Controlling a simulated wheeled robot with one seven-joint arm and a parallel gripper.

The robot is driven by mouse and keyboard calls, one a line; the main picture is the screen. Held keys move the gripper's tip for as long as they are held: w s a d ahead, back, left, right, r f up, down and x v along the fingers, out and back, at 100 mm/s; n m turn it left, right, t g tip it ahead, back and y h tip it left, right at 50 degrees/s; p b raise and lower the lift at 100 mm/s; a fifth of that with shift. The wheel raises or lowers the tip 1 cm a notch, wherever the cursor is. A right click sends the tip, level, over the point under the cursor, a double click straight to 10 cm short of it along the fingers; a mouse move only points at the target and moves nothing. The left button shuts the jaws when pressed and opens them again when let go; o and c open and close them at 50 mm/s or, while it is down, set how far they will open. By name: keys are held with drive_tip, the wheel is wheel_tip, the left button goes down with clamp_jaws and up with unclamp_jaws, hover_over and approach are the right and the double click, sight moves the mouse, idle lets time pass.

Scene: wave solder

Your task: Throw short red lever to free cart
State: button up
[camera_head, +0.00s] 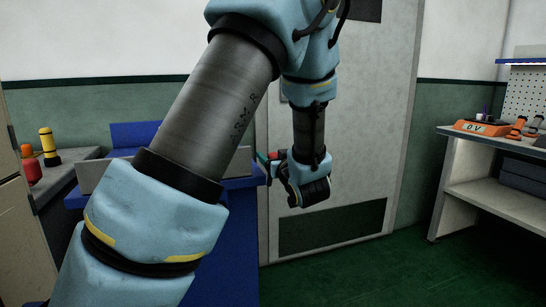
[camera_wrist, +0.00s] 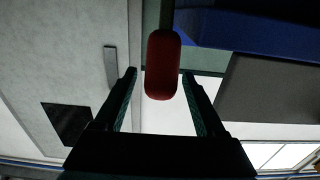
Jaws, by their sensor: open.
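The red lever (camera_wrist: 162,66) shows in the wrist view as a rounded red grip on a dark shaft that runs up out of the picture. My gripper (camera_wrist: 159,84) is open, with one finger on each side of the red grip and a gap visible on both sides. The lower end of the grip lies between the fingertips. In the head view a small bit of red (camera_head: 273,156) shows beside my gripper (camera_head: 266,158), mostly hidden by my arm. The cart cannot be made out for certain; a blue structure (camera_head: 236,238) stands behind my arm.
A grey door (camera_head: 345,130) with a dark lower panel is behind my gripper. A workbench (camera_head: 490,147) with an orange device (camera_head: 486,127) stands at right. A counter at left holds a red bottle (camera_head: 31,168) and a yellow bottle (camera_head: 48,146). Green floor (camera_head: 400,275) is clear at right.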

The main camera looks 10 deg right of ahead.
clamp_jaws()
idle(0.5)
idle(0.8)
